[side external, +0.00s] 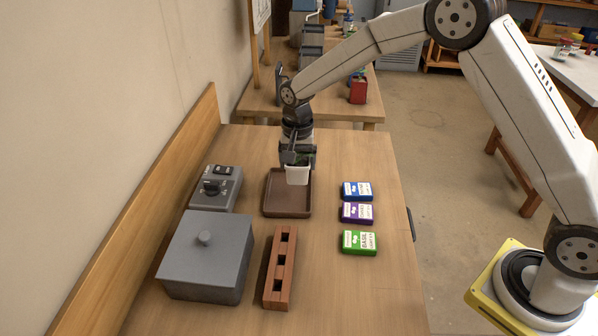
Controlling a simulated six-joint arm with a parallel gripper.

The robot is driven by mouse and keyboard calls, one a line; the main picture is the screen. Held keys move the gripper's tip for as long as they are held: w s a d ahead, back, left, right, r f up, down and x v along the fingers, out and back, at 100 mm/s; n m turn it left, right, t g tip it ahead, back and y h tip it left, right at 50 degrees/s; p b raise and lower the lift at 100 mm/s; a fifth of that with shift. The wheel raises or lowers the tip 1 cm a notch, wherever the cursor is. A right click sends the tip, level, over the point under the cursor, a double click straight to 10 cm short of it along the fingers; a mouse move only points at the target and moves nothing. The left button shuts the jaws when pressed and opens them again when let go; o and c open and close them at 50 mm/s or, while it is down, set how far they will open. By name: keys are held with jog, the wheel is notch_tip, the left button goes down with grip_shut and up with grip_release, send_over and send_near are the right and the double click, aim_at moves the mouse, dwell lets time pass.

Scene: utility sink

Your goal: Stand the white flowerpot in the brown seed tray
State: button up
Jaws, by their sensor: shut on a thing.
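The white flowerpot (297,176) is in the grasp of my gripper (297,163), which points down over the back part of the brown seed tray (273,210). The pot looks upright and overlaps the tray's right half in the picture. The tray is a shallow, dark brown square with a raised rim, lying flat on the wooden bench. I cannot tell whether the pot's base touches the tray floor or hangs just above it. The gripper hides the pot's upper back side.
A grey control box (216,188) and a grey lidded box (207,255) stand left. A brick-red block with holes (280,266) lies in front of the tray. Blue (357,191), purple (357,213) and green (359,242) packets lie right. The bench is clear (375,295) at front right.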

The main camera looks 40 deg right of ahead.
jog(key=shift+w+a+f, duration=0.1)
jog(key=shift+w+f, duration=1.3)
jog(key=shift+f, duration=0.25)
jog(key=shift+w+f, duration=0.15)
jog(key=shift+f, duration=0.05)
jog(key=shift+w+f, duration=0.15)
jog(key=shift+f, duration=1.45)
jog(key=shift+f, duration=0.15)
jog(key=o, duration=1.1)
jog(key=shift+c, duration=0.2)
